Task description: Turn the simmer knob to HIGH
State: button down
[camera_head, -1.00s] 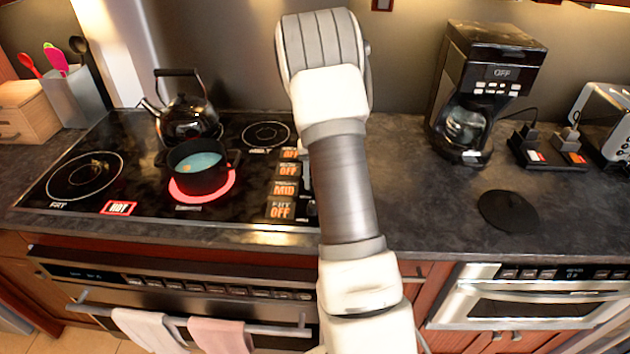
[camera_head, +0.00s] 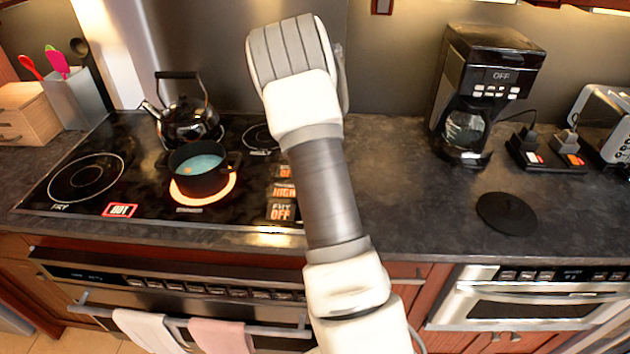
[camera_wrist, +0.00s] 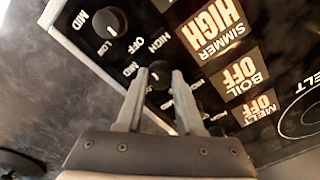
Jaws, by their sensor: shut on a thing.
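My gripper (camera_wrist: 161,76) is shut on the simmer knob (camera_wrist: 159,72), a small dark round knob between its two fingertips in the wrist view. The simmer display (camera_wrist: 212,30) beside it reads HIGH in orange. In the head view the same display (camera_head: 284,192) also reads HIGH. There my arm hides the gripper and the knob. A black pot (camera_head: 200,181) with bluish liquid stands on a burner that glows bright orange-white.
The fry knob (camera_wrist: 111,22) sits close to my gripper. The boil display (camera_wrist: 244,75), melt display (camera_wrist: 262,108) and fry display (camera_head: 281,211) read OFF. A kettle (camera_head: 184,124) stands behind the pot.

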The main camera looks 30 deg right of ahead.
jog(key=m+p, duration=0.1)
jog(key=m, duration=0.4)
jog(key=shift+m, duration=0.3)
dwell(0.4)
jog(key=c, duration=0.5)
grip_release()
jog(key=shift+c, duration=0.2)
jog(key=shift+r, duration=0.1)
notch_tip(320, 180, up, 17)
jog(key=shift+r+p, duration=0.15)
jog(key=shift+p, duration=0.15)
